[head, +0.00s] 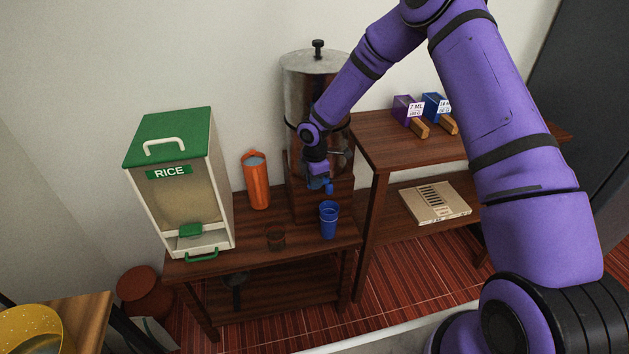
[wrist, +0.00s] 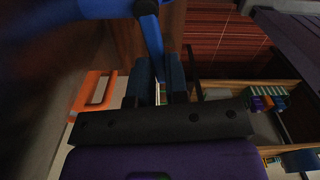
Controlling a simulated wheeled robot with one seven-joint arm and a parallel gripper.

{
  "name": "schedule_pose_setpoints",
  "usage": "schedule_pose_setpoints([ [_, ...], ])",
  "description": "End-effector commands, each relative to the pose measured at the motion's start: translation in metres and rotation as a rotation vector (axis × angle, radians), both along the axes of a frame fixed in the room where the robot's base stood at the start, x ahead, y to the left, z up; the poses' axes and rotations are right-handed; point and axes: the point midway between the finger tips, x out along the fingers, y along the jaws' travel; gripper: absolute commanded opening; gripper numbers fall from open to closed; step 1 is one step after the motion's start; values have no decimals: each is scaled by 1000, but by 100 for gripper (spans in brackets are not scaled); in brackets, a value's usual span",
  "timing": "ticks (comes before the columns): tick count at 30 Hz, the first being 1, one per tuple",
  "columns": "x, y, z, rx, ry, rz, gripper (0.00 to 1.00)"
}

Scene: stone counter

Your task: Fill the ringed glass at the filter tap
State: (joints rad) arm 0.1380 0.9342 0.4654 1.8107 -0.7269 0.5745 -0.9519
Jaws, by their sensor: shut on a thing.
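A steel filter drum (head: 304,92) stands on a wooden stand at the back of the low table. A blue tap (head: 329,188) shows at its front, low down. My gripper (head: 319,182) is at the tap, with its fingers close around a narrow blue part (wrist: 152,38) that looks like the tap's lever. A blue glass (head: 328,220) with what look like rings stands upright on the table just below the tap, apart from my gripper. Whether water runs or stands in the glass cannot be seen.
An orange pitcher (head: 256,181) and a rice dispenser (head: 180,185) stand further left. A taller shelf (head: 380,152) on the right holds two small boxes (head: 408,108) and a flat carton (head: 436,203).

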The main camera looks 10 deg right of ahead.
Motion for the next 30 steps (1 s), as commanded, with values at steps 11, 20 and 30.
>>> schedule_pose_setpoints([
  [11, -10, -3, 0, 0, -1, 194, 0],
  [20, -10, -3, 0, 0, 0, 211, 0],
  [30, -10, -3, 0, 0, 0, 210, 40],
])
